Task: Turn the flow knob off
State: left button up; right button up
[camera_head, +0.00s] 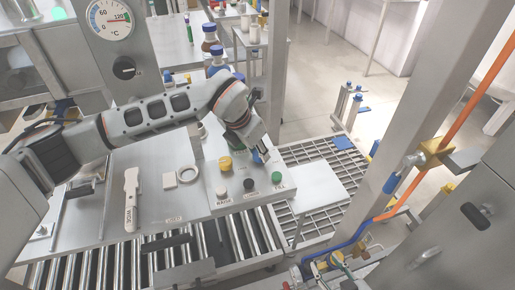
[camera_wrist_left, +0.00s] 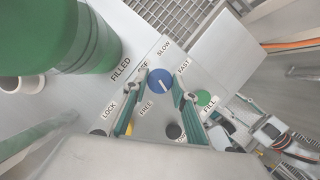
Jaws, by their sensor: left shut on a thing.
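The blue flow knob (camera_wrist_left: 160,84) with a white line shows in the left wrist view, by labels reading SLOW, FAST and a partly covered one ending in F. I cannot tell which label the line points at. In the head view the knob (camera_head: 257,157) is partly hidden by my gripper. My left gripper (camera_wrist_left: 159,91) has its two green-padded fingers on either side of the knob, shut on it.
The panel also carries a yellow knob (camera_head: 225,164), a pale button (camera_head: 221,193), a black button (camera_head: 249,185) and a green button (camera_head: 278,175). A roller conveyor (camera_head: 90,268) runs in front. A large green cylinder (camera_wrist_left: 70,45) is close to my left wrist. An orange hose (camera_head: 466,110) hangs at right.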

pick_arm(q)
jog(key=shift+s+n+y, duration=0.1)
jog(key=shift+n+y, duration=0.2)
jog(key=shift+n, duration=0.7)
jog(key=shift+n+y, duration=0.3)
jog(key=shift+n, duration=0.2)
pick_arm(e)
jog(key=shift+s+f, duration=0.15)
jog(key=shift+f, duration=0.1)
pick_arm(q)
jog(key=shift+t, duration=0.3)
jog(key=o, duration=1.1)
jog(key=shift+f, duration=0.1)
jog(key=shift+c, duration=0.2)
pick_arm(e)
jog(key=shift+r, duration=0.15)
pick_arm(q)
jog(key=shift+r, duration=0.4)
jog(key=v, duration=1.1)
jog(key=shift+s, duration=0.2)
